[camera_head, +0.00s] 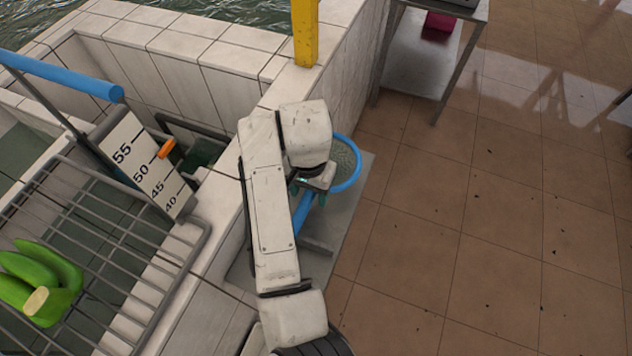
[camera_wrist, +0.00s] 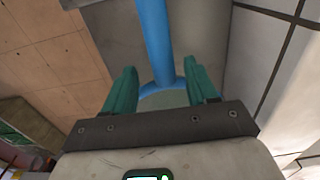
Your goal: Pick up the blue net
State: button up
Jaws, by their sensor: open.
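The blue net has a round blue hoop (camera_head: 354,168) with pale mesh and a blue handle (camera_head: 303,212). In the head view it lies over the grey slab beside the tiled wall, partly hidden by my arm. My gripper (camera_head: 310,190) is above the net near where the handle meets the hoop. In the wrist view the handle (camera_wrist: 155,40) runs up between the two green fingers of my gripper (camera_wrist: 162,88), with a gap on each side. The fingers are open and empty. Part of the hoop (camera_wrist: 165,86) shows between them.
A tiled wall (camera_head: 225,60) with a yellow post (camera_head: 304,30) stands left of the net. A metal rack (camera_head: 90,250) holds green bananas (camera_head: 40,280). A numbered gauge board (camera_head: 145,165) is beside it. A metal table (camera_head: 425,60) stands behind. The tiled floor (camera_head: 500,220) at right is clear.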

jog(key=shift+s+a+f+p, duration=0.15)
jog(key=shift+f+p, duration=0.1)
jog(key=shift+f, duration=1.25)
jog(key=shift+s+a+f+p, duration=0.1)
jog(key=shift+a+f+p, duration=0.1)
jog(key=shift+f, duration=1.25)
jog(key=shift+c, duration=0.2)
jog(key=shift+r, duration=0.1)
grip_shut()
